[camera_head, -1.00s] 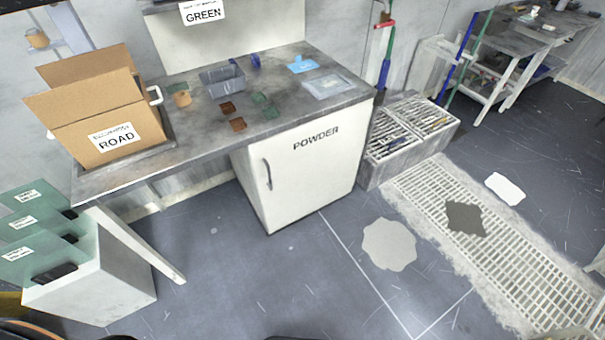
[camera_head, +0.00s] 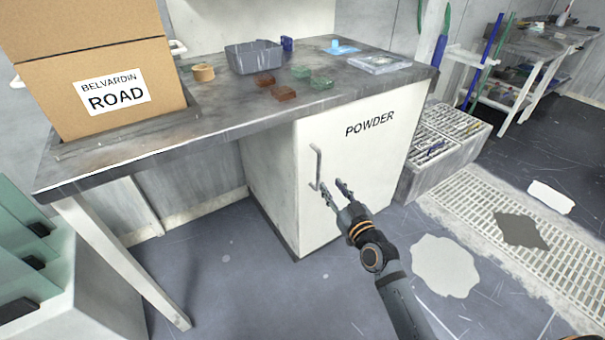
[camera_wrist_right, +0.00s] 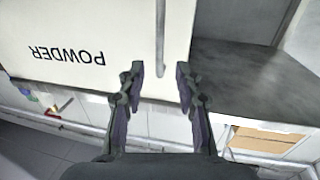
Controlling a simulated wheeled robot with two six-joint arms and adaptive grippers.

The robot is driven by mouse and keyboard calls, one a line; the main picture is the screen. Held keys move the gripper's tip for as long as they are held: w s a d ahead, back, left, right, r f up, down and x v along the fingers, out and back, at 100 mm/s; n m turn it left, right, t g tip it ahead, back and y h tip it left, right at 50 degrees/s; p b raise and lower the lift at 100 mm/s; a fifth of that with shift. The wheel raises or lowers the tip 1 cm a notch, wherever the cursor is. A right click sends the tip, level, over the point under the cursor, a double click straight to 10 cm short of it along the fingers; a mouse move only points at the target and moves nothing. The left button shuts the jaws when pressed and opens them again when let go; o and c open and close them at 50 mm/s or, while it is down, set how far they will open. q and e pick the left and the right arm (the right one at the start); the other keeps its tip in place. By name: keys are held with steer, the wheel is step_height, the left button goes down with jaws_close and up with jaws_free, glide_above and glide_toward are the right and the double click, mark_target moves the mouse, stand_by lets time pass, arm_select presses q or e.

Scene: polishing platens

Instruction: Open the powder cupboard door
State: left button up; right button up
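The powder cupboard (camera_head: 270,195) stands under the bench, and its white door (camera_head: 375,165), marked POWDER, is closed. A thin vertical bar handle (camera_head: 314,167) is on the door's left side. My right gripper (camera_head: 331,187) is open and empty in front of the door, at the lower end of the handle. In the right wrist view the door (camera_wrist_right: 80,25) appears upside down, and the handle (camera_wrist_right: 160,40) lines up with the gap between the spread fingers (camera_wrist_right: 160,78). Whether a finger touches the handle I cannot tell. My left gripper is out of view.
The bench top (camera_head: 225,105) overhangs the cupboard and carries a cardboard box (camera_head: 105,65), a grey bin (camera_head: 254,58) and several small blocks. A crate (camera_head: 445,140) stands right of the cupboard. The floor (camera_head: 235,260) in front is clear.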

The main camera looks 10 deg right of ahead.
mark_target(319, 168)
steer(key=w, duration=0.3)
steer(key=w+a+b, duration=0.1)
steer(key=w, duration=0.6)
steer(key=shift+w+a, duration=0.1)
steer(key=shift+a, duration=0.15)
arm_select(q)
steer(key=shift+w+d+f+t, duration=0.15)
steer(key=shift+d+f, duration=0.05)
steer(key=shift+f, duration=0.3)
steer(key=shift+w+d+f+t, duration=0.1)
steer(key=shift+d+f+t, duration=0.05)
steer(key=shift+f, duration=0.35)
arm_select(e)
steer(key=shift+c, duration=0.3)
jaws_close()
steer(key=shift+f, duration=0.1)
